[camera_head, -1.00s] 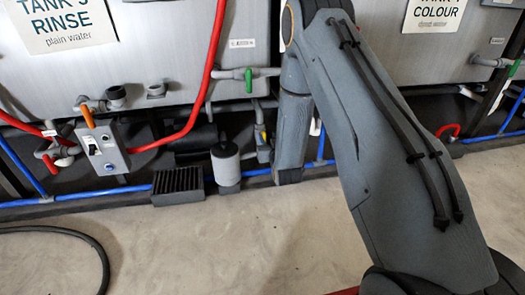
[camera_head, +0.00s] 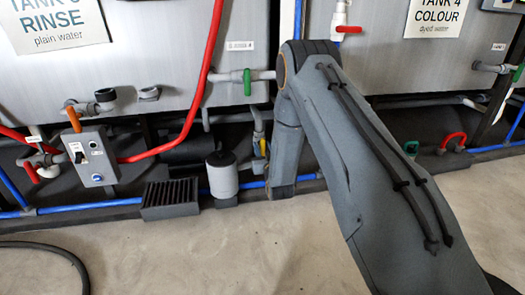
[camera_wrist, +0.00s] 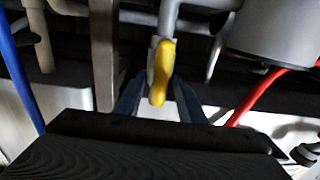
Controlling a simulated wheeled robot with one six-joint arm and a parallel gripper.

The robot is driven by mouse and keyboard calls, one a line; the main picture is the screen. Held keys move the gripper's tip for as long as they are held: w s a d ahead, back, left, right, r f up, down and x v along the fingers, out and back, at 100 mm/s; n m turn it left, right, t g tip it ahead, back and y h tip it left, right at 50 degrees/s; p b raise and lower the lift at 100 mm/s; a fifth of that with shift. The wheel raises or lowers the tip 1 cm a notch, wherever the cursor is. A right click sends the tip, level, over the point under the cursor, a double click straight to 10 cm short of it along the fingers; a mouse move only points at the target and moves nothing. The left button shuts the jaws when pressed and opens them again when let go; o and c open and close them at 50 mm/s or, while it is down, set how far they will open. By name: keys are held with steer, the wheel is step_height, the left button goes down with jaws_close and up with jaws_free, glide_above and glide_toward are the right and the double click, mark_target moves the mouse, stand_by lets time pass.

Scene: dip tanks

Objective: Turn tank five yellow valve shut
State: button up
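The yellow valve handle (camera_wrist: 161,72) hangs down from a grey pipe in the wrist view, pointing roughly along the pipe. In the head view it is a small yellow spot (camera_head: 262,147) below the rinse tank (camera_head: 150,55), just left of my arm. That tank's sign reads RINSE, with its number partly cut off. My gripper (camera_wrist: 159,88) is open, its two fingers on either side of the handle's lower end. I cannot tell whether either finger touches it. The gripper itself is hidden behind my arm in the head view.
A green valve handle (camera_head: 247,82) is above the yellow one. A grey cylinder (camera_head: 222,174) and a black slatted box (camera_head: 170,198) stand to the left. A red hose (camera_head: 190,115), a switch box (camera_head: 91,158) and blue pipes are nearby. The floor in front is mostly clear.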

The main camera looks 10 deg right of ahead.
steer(key=shift+w, duration=0.25)
jaws_close()
